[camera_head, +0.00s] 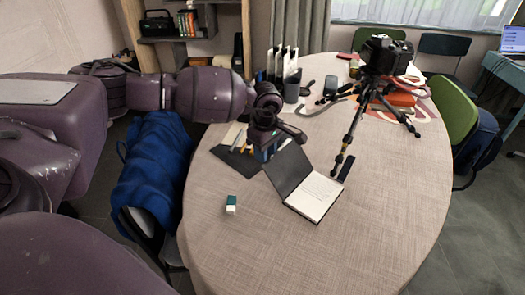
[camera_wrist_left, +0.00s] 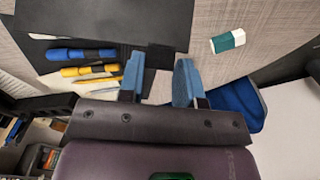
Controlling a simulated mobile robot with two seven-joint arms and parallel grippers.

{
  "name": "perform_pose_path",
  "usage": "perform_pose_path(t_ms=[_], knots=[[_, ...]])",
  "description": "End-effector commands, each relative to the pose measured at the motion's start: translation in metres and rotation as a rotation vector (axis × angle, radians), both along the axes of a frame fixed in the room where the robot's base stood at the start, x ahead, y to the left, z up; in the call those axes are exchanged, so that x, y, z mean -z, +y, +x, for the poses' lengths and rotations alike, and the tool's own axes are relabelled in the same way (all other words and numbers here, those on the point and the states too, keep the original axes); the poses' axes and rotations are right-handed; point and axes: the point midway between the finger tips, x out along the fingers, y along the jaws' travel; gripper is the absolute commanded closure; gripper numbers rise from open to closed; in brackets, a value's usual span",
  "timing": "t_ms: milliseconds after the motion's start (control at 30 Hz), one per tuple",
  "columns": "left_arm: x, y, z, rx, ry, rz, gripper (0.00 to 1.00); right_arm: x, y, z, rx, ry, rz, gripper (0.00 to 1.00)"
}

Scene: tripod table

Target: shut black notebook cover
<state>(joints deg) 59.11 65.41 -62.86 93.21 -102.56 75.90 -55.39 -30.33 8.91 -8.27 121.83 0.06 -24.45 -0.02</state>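The black notebook lies open on the table. My left gripper (camera_head: 272,153) is just beyond and left of the cover, pointing down. In the left wrist view the two blue fingers (camera_wrist_left: 161,63) stand apart with a gap between them, and nothing is clearly held. A dark flat surface shows at the top of that view, probably the cover (camera_wrist_left: 110,14). I cannot tell whether the fingers touch anything. My right gripper is not in view.
Pens (camera_wrist_left: 80,54) lie on a dark mat beside the left fingers. A green-and-white eraser (camera_head: 231,204) lies left of the notebook. The table front is clear.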

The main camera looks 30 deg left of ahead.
Motion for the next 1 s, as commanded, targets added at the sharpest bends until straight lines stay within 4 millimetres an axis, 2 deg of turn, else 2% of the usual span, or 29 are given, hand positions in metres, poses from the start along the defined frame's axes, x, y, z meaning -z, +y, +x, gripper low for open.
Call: perform_pose_path(t_ms=[1000], knots=[[-0.016,-0.022,-0.002,0.001,-0.001,-0.001,0.73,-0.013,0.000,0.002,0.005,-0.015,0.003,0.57]])
